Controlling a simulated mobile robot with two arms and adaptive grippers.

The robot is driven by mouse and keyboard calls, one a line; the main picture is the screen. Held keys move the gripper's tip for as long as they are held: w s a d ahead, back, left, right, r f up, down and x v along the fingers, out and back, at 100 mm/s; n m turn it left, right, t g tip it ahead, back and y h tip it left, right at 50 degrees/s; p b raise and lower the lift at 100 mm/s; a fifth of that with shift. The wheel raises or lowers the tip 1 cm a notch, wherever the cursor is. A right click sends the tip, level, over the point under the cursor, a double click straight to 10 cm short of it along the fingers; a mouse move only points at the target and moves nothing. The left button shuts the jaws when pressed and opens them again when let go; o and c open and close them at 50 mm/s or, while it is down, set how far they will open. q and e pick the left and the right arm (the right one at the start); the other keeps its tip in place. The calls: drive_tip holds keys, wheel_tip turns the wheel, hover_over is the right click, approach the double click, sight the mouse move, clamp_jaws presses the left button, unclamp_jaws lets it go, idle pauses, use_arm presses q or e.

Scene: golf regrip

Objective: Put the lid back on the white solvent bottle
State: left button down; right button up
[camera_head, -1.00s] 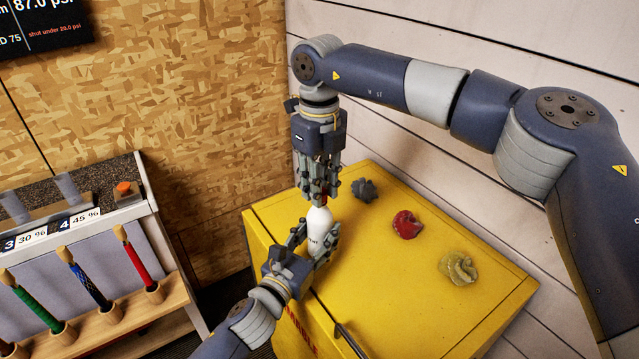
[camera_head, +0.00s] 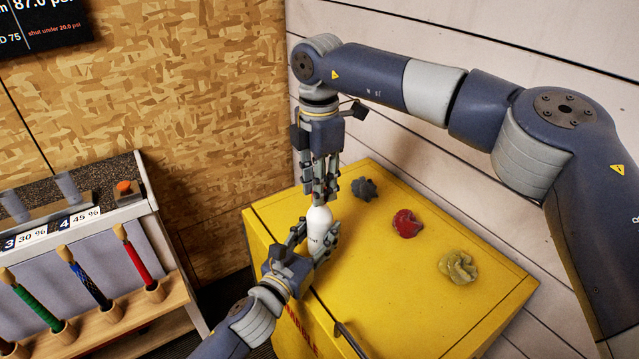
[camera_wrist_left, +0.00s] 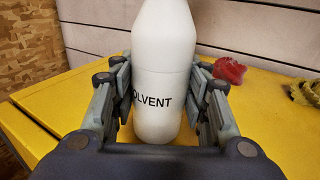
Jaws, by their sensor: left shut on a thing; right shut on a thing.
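The white solvent bottle (camera_head: 319,217) stands upright near the left edge of the yellow cabinet top. My left gripper (camera_head: 316,240) is shut on its body, one finger on each side. The bottle fills the middle of the left wrist view (camera_wrist_left: 165,60), with the word SOLVENT partly showing and its top cut off. My right gripper (camera_head: 321,196) points straight down at the bottle's neck, its fingers shut close together. What it grips is hidden between the fingers, and I cannot make out the lid or whether it touches the neck.
The yellow cabinet (camera_head: 400,290) has free room to the right. On it lie a dark grey crumpled rag (camera_head: 365,189), a red one (camera_head: 406,223) and a yellowish one (camera_head: 458,267). A rack of golf clubs with coloured grips (camera_head: 90,283) stands at the left.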

drive_tip(key=m, duration=0.5)
drive_tip(key=shift+m, duration=0.3)
drive_tip(key=m, duration=0.5)
drive_tip(key=o, duration=0.7)
drive_tip(key=shift+r, duration=2.25)
drive_tip(key=shift+c, duration=0.4)
